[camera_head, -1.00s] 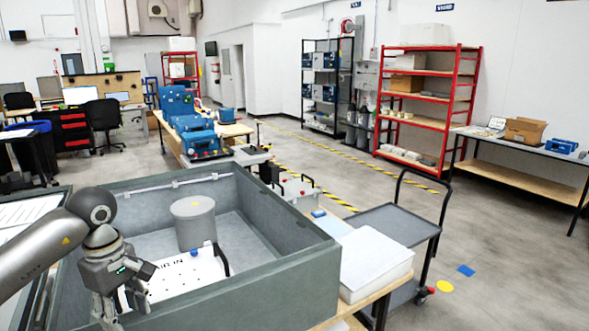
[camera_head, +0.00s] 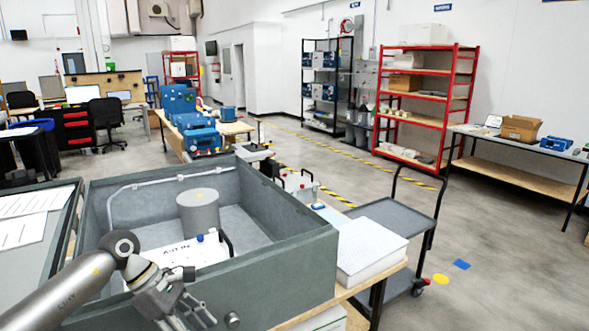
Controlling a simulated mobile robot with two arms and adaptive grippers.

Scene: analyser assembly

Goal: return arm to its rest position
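My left arm comes in from the lower left. Its gripper (camera_head: 190,312) hangs over the near wall of a grey open box (camera_head: 275,268), close to the bottom edge of the view. The fingers look spread, with nothing seen between them. Inside the box stand a grey cylinder (camera_head: 198,212) and a white panel (camera_head: 180,252) with printed letters, a blue knob and a black handle; my arm hides part of the panel. My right arm and gripper are not in view.
A stack of white sheets (camera_head: 368,250) lies on the table right of the box. A grey trolley (camera_head: 395,218) stands beyond it. Papers (camera_head: 25,228) lie at the left. A red shelf (camera_head: 425,105) stands farther back, with open floor before it.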

